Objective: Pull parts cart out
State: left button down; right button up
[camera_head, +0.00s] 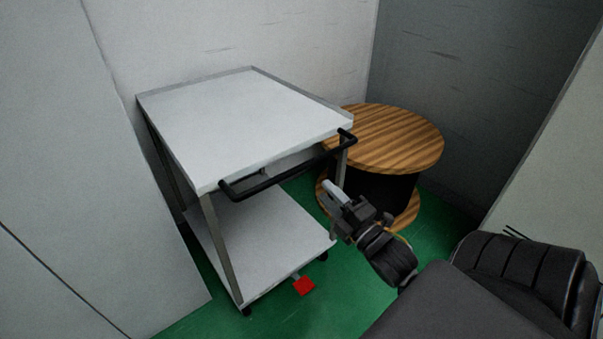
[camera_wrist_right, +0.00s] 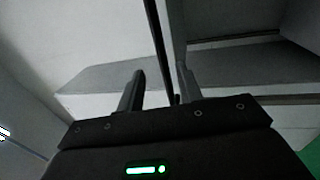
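The parts cart (camera_head: 225,125) is a white two-shelf cart with grey legs, standing on the green floor against the back wall. Its black handle bar (camera_head: 290,170) runs along the near edge of the top shelf. My right gripper (camera_head: 331,189) is just below and in front of the handle's right part in the head view. In the right wrist view its two fingers (camera_wrist_right: 157,88) are apart, with a dark bar (camera_wrist_right: 160,50) showing between them. I cannot tell whether they touch it. My left gripper is not in view.
A wooden cable spool (camera_head: 395,140) stands right of the cart, close to it. A red pedal (camera_head: 304,286) sits at the cart's lower front edge. Grey panels (camera_head: 75,170) close the left side. Green floor (camera_head: 345,285) is free in front.

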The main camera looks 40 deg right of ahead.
aim_at(301, 167)
jog(key=w, duration=0.3)
jog(key=w+r, duration=0.1)
jog(key=w, duration=0.3)
jog(key=w+r, duration=0.1)
jog(key=w, duration=0.2)
jog(key=shift+w+d, duration=0.15)
jog(key=shift+w, duration=0.2)
grip_shut()
